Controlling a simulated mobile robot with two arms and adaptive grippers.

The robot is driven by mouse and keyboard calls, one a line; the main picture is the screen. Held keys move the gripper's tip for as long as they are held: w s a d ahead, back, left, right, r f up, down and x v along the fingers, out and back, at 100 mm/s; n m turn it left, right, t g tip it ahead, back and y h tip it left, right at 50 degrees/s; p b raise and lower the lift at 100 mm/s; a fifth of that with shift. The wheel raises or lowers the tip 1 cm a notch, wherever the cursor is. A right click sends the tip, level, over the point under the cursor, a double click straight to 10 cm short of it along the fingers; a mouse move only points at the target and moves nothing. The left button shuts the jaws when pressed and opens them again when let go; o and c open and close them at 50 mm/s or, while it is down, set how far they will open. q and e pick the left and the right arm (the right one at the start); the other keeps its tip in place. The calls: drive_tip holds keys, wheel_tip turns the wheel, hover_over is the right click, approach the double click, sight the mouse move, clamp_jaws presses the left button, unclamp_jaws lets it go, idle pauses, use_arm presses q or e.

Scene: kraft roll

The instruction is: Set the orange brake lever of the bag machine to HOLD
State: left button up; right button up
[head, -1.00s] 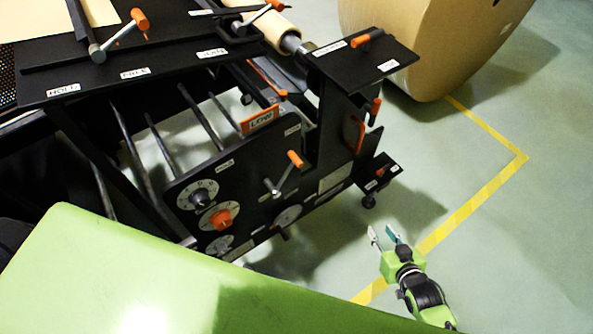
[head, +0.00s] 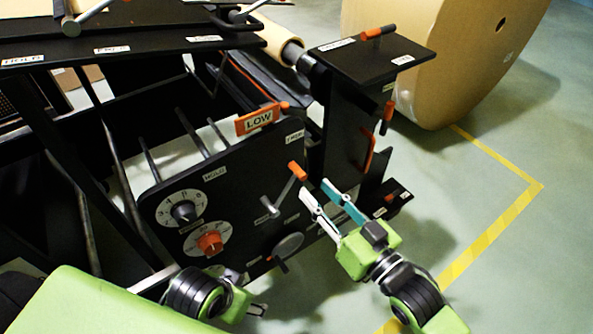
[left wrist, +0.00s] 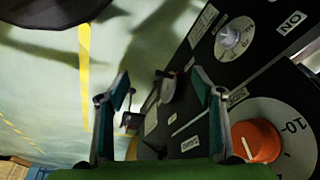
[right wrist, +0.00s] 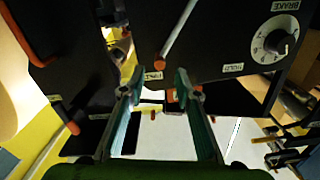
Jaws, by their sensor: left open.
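The orange-tipped lever (head: 297,171) is on the black front panel of the bag machine. Its grey shaft slants up and right, with the orange grip towards the FREE label (head: 294,136). The HOLD label (head: 215,170) is to the left. In the right wrist view the orange grip (right wrist: 159,62) appears beyond and between the fingertips, beside FREE. My right gripper (head: 315,186) is open and empty, its fingertips just right of the grip; contact is not clear. My left gripper (head: 258,310) is low before the panel, open and empty in the left wrist view (left wrist: 161,80).
An orange knob (head: 210,243) and a dark knob (head: 185,212) are on the panel's left part. A LOW tag (head: 259,121) stands on its top edge. A post with a top plate (head: 372,54) rises to the right. Floor is clear at far right.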

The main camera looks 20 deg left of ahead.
sight(299, 172)
drive_tip(key=shift+b+x, duration=0.6)
drive_tip(key=shift+x, duration=3.8)
use_arm(q)
drive_tip(key=shift+s+r, duration=0.3)
drive_tip(key=shift+r, duration=0.2)
use_arm(e)
clamp_jaws()
